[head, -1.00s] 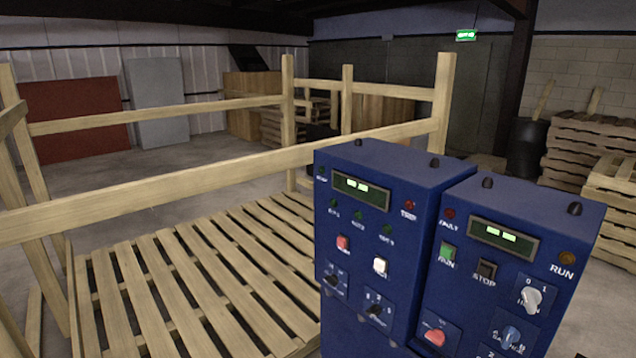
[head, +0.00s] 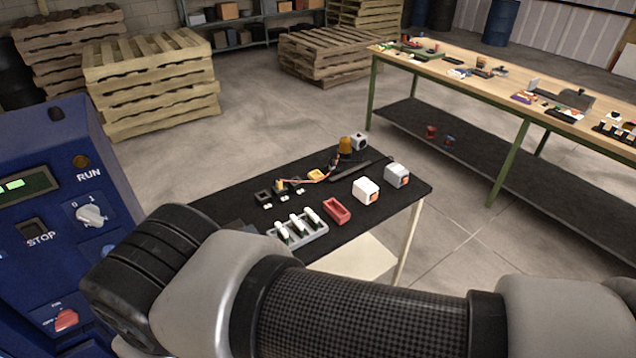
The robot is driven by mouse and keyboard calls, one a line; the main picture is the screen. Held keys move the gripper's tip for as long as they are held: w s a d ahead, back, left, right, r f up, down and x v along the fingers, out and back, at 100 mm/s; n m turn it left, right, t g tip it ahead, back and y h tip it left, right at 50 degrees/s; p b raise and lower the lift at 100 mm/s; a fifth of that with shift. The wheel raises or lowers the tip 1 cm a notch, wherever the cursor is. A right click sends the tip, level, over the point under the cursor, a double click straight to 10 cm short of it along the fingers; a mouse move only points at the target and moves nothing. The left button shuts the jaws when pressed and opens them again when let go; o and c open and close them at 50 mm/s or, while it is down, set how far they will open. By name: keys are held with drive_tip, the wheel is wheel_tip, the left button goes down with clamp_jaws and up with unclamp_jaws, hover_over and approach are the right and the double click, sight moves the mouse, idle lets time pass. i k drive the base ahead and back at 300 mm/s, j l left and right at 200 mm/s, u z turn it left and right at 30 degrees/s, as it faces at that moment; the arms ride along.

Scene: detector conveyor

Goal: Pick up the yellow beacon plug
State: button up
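A small table (head: 235,191) with a black top stands in the middle of the head view. An amber beacon (head: 345,145) stands near its back edge. An orange-red cable (head: 318,181) runs left from near it to a small yellow piece (head: 280,186), which looks like the yellow beacon plug, beside dark blocks. Another flat yellow piece (head: 316,175) lies close to the cable. They are too small to tell their details. My arm crosses the bottom of the view, in front of the table. My gripper is not in view.
The small table also holds a grey rack (head: 299,237) with white cylinders, a red tray (head: 337,212) and white-grey boxes (head: 366,190). A blue control cabinet (head: 40,150) stands close at left. A long workbench (head: 450,62) stands at right. Stacked pallets (head: 150,80) stand behind; floor between is open.

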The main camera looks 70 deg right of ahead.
sight(280, 183)
drive_tip(key=l+z, duration=0.15)
drive_tip(key=z, duration=0.25)
drive_tip(key=l+z, duration=0.2)
drive_tip(key=z, duration=0.2)
drive_tip(key=l+z, duration=0.2)
drive_tip(key=z, duration=0.2)
drive_tip(key=l+z, duration=0.15)
drive_tip(key=z, duration=0.25)
